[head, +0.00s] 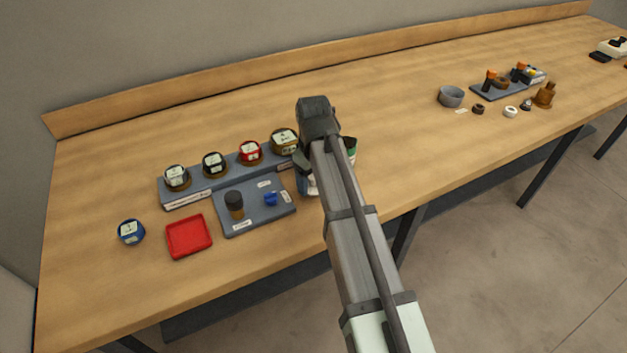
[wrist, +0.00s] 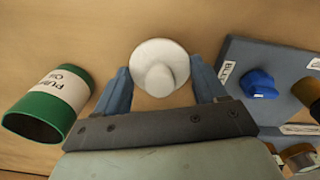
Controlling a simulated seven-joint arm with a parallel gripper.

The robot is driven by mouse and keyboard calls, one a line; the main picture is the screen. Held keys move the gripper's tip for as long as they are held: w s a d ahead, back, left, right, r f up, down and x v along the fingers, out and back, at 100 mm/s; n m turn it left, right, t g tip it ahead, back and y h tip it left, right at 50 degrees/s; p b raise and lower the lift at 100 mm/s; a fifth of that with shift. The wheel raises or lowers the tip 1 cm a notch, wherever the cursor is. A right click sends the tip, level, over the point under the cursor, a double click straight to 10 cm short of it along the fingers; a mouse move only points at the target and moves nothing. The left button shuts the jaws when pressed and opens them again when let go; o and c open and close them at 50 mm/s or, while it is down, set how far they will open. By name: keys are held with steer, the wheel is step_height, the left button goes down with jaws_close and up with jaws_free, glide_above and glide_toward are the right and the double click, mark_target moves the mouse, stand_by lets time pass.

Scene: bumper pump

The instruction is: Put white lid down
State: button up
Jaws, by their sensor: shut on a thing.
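The white lid (wrist: 160,66) is round with a raised knob in the middle. In the wrist view it sits between the two blue fingers of my gripper (wrist: 163,82), which is shut on it. Bare wooden table shows around the lid; I cannot tell how high it is above the wood. In the head view my arm hides most of my gripper (head: 308,184), which is just right of the grey tray. A green and white can labelled as oil (wrist: 50,102) lies left of my gripper in the wrist view, and partly shows behind my arm in the head view (head: 351,147).
A grey tray (head: 262,215) holds a dark cylinder (head: 234,205) and a blue part (head: 270,199). Behind it is a rack (head: 199,198) with several labelled jars. A red tray (head: 188,237) and a blue jar (head: 131,232) stand left. The table's middle back is clear.

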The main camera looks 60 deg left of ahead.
steer(key=shift+f, duration=0.5)
steer(key=shift+f, duration=0.2)
steer(key=o, duration=1)
steer(key=shift+o, duration=0.2)
steer(key=shift+r, duration=0.15)
step_height(320, 180, up, 12)
